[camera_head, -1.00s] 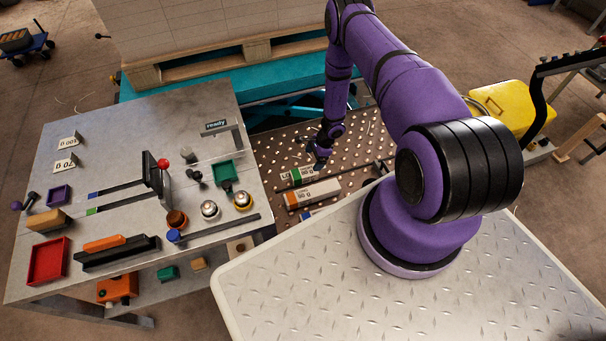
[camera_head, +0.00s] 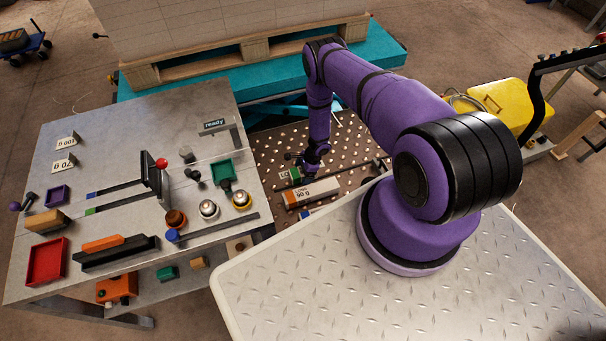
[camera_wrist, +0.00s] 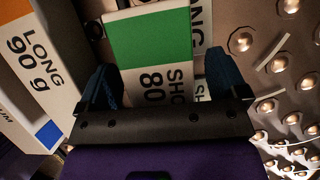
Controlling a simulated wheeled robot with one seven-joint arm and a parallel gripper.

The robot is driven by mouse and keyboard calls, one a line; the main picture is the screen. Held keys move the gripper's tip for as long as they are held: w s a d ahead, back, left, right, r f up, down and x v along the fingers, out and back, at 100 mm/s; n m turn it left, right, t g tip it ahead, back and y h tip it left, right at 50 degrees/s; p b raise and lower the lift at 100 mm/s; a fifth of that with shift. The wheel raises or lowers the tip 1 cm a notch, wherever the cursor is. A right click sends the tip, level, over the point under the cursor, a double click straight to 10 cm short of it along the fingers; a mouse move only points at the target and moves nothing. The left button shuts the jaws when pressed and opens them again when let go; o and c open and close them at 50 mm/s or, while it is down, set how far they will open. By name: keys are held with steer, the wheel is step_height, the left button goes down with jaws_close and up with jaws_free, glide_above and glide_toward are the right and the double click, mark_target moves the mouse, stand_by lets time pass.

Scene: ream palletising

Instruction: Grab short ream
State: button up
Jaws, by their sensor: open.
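The short ream (camera_wrist: 150,50) is white with a green band and the printed letters "SHO" and "80". In the wrist view it lies between the two dark fingers of my gripper (camera_wrist: 162,80), which is open. Its lower part is hidden behind the gripper body. I cannot tell whether either finger touches it. In the head view my gripper (camera_head: 309,168) is over the short ream (camera_head: 287,175) and covers part of it.
A long ream (camera_wrist: 35,65) with an orange band and "LONG 90 g" lies close by on the left in the wrist view; in the head view the long ream (camera_head: 318,190) is nearer. A studded metal deck (camera_head: 340,150) surrounds them. A cluttered bench (camera_head: 110,130) stands left.

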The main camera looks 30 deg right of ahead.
steer(key=c, duration=1.2)
steer(key=shift+o, duration=0.2)
